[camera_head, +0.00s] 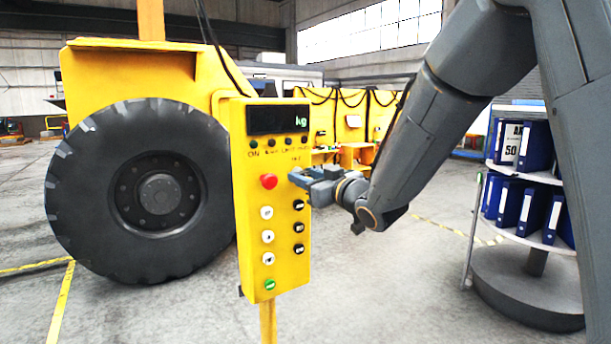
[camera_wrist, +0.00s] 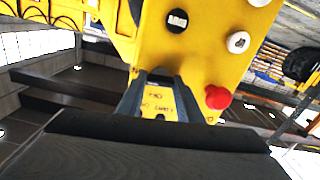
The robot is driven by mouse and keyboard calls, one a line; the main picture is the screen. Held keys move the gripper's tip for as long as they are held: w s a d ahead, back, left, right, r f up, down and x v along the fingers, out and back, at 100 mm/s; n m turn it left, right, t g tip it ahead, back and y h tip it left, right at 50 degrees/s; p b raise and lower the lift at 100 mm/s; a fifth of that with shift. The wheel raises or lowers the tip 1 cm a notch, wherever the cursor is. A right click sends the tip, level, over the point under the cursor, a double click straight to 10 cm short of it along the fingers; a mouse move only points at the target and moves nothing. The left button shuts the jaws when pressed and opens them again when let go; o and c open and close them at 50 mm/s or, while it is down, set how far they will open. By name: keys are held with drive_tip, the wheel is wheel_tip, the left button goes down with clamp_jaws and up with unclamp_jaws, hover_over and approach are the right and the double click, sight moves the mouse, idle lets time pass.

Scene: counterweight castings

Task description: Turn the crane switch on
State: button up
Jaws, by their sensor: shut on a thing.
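The yellow control box (camera_head: 248,215) stands upright on a yellow post, with a black display at its top. My gripper (camera_head: 296,178) is at the right side of its face, beside the red button (camera_head: 268,181). In the wrist view, the two fingers of my gripper (camera_wrist: 160,92) reach the yellow face, close together, with dark lettering between them. The gripper is shut on the crane switch, which the fingers mostly hide; its position cannot be read. The red button (camera_wrist: 217,97) also shows right of the fingers there.
White buttons (camera_head: 267,237), black buttons (camera_head: 298,227) and a green button (camera_head: 270,285) sit lower on the box. A large tyre (camera_head: 90,230) on a yellow machine stands behind at left. A round shelf with blue binders (camera_head: 533,215) stands at right. The floor between is clear.

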drive_tip(key=shift+m, duration=0.6)
drive_tip(key=o, duration=1.1)
drive_tip(key=b+v, duration=0.2)
drive_tip(key=v, duration=0.5)
drive_tip(key=shift+s+d, duration=0.3)
